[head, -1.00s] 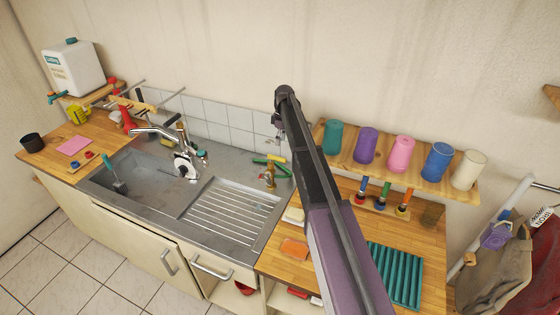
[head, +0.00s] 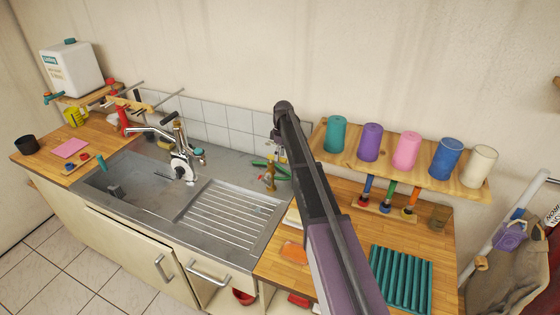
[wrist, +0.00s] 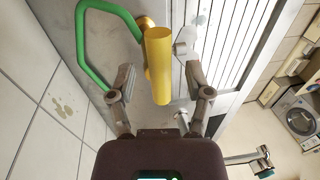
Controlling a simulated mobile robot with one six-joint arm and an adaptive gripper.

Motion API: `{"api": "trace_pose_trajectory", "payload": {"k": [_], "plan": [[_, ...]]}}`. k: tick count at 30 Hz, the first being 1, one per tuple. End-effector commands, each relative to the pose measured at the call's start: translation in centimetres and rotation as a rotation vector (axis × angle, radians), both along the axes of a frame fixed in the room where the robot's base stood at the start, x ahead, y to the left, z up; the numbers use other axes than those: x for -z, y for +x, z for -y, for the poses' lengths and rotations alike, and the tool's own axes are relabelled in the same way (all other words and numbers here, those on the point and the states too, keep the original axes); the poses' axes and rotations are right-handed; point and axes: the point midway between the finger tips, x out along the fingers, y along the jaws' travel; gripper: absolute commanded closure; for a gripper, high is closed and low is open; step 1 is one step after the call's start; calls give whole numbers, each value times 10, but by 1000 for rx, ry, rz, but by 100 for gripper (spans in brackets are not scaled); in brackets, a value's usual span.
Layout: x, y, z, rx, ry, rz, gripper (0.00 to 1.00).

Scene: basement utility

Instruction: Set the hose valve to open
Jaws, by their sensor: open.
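The brass hose valve (head: 270,177) stands at the back right of the sink's steel drainboard, with a green hose (head: 282,171) beside it. The valve's handle position is not clear.
The chrome faucet (head: 160,137) rises left of the valve. A shelf with several colored cups (head: 370,142) is on the wall to the right. The tiled wall (head: 215,120) is close behind. The ribbed drainboard (head: 228,212) in front is clear.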

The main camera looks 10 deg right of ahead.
Motion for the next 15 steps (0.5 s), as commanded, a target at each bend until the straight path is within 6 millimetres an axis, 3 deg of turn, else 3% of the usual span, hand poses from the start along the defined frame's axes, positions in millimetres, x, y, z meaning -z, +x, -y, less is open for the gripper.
{"api": "trace_pose_trajectory", "payload": {"k": [15], "plan": [[7,-1,0,1,0,0,35]]}}
